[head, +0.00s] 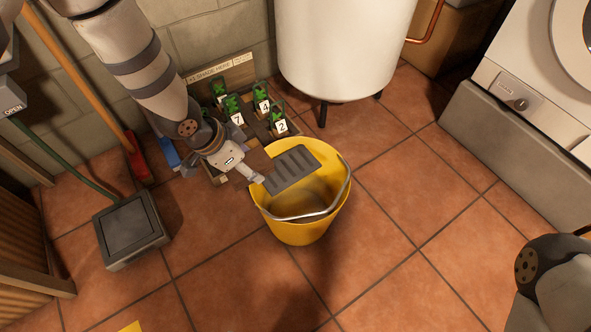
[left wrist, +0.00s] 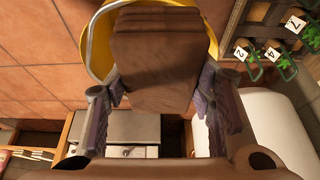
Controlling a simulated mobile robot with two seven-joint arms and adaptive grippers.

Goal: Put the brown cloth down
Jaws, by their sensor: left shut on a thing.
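My left gripper (head: 248,173) is shut on the brown cloth (head: 258,162), a folded dark brown block beside the bucket's rim. In the left wrist view the cloth (left wrist: 158,62) sits between the two fingers (left wrist: 162,92) and hides part of the yellow bucket behind it. The yellow bucket (head: 303,232) stands on the tiles with a grey ridged panel (head: 291,168) across its far side and a metal handle. Whether the cloth touches the bucket or panel cannot be told. My right gripper is out of view.
A tray of potted plants with number cards (head: 283,127) stands behind the bucket against the wall. A white tank (head: 340,45) stands on legs behind. A grey lidded box (head: 130,229) is at left, a white appliance (head: 520,85) at right. The tiles in front and right are clear.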

